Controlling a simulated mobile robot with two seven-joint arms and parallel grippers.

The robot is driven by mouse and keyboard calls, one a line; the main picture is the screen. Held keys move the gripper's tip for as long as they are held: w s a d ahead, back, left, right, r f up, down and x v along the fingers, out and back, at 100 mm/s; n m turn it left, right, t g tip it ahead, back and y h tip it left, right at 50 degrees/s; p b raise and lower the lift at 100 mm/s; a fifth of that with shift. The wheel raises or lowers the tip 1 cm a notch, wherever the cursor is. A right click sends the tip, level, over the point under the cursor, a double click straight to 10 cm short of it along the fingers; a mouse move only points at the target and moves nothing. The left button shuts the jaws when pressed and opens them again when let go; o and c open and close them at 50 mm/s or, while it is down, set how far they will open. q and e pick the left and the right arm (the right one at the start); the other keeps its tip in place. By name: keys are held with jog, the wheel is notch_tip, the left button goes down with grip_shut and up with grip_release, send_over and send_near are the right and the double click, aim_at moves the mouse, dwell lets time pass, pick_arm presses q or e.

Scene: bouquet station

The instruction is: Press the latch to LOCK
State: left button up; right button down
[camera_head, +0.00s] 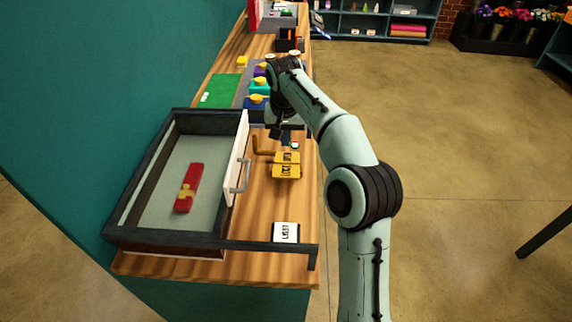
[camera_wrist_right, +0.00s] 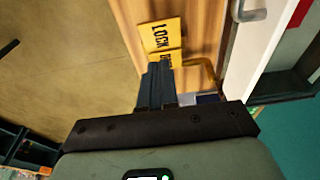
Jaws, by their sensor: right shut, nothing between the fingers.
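The orange-yellow latch (camera_head: 262,152) is a bent bar on the wooden counter, right of the open drawer's white front. Two yellow plates lie beside it: the LOCK plate (camera_head: 285,171) nearer the head camera and a second plate (camera_head: 288,157) behind it. My right gripper (camera_head: 282,137) is shut and empty, pointing down just behind the plates. In the wrist view, its fingers (camera_wrist_right: 158,70) partly cover the second plate (camera_wrist_right: 169,58); the LOCK plate (camera_wrist_right: 160,35) is clear. The latch bar (camera_wrist_right: 207,68) curves beside the fingers. Contact cannot be told. My left gripper is out of view.
The drawer (camera_head: 152,180) holds a red item with a yellow bow (camera_head: 188,188); its handle (camera_head: 242,177) faces the latch. A white label card (camera_head: 286,232) lies nearby. A green mat (camera_head: 219,91) and colored blocks (camera_head: 259,86) are behind. Floor at right is open.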

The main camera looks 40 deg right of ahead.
jog(key=shift+s+a, duration=0.1)
jog(key=shift+s, duration=0.05)
send_near(286, 177)
jog(key=f, duration=0.1)
jog(key=w+f, duration=0.1)
jog(key=f, duration=0.1)
jog(key=d+f, duration=0.1)
jog(key=f, duration=0.1)
jog(key=shift+w+f, duration=0.1)
jog(key=shift+w, duration=0.1)
jog(key=shift+s+a+f, duration=0.1)
jog(key=shift+a+f, duration=0.05)
jog(key=shift+f, duration=0.5)
